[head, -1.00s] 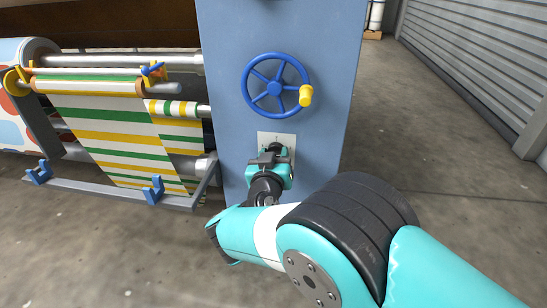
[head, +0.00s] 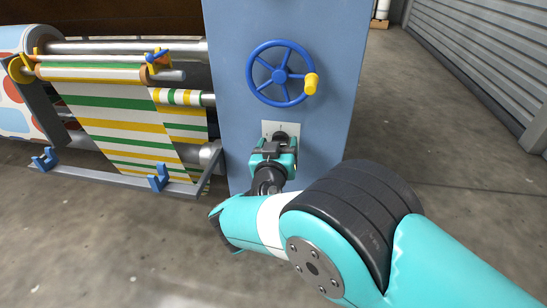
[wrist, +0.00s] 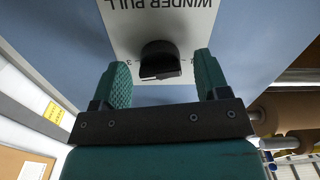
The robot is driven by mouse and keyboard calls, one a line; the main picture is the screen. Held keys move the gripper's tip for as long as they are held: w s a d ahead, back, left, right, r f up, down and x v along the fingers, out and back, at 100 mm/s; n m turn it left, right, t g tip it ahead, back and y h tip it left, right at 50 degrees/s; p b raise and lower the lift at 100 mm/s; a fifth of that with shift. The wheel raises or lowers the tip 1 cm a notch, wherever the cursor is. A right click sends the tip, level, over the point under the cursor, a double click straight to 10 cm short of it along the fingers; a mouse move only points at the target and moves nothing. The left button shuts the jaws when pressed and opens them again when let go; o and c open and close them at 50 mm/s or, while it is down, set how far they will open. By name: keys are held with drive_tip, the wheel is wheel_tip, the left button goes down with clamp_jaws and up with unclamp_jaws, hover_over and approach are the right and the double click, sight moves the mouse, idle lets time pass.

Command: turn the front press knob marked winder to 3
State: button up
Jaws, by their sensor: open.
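The winder knob (wrist: 160,58) is a black round knob with a raised grip bar, on a white plate (wrist: 150,22) reading "WINDER PULL", upside down in the wrist view. A 3 shows left of the knob and what looks like a 2 right of it; its pointer is not clear. My gripper (wrist: 161,64) is open, with one green finger on each side of the knob and gaps between. In the head view my gripper (head: 274,150) is in front of the lower part of the plate (head: 268,129) and partly hides the knob.
A blue handwheel (head: 282,74) with a yellow handle (head: 312,83) sits above the plate on the blue-grey press panel (head: 230,110). Left of it is a roller unit with striped fabric (head: 120,120) and blue brackets (head: 158,178). The floor at right is clear.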

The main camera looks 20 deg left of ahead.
drive_tip(key=b+v, duration=0.7)
drive_tip(key=v, duration=1)
drive_tip(key=shift+d, duration=0.15)
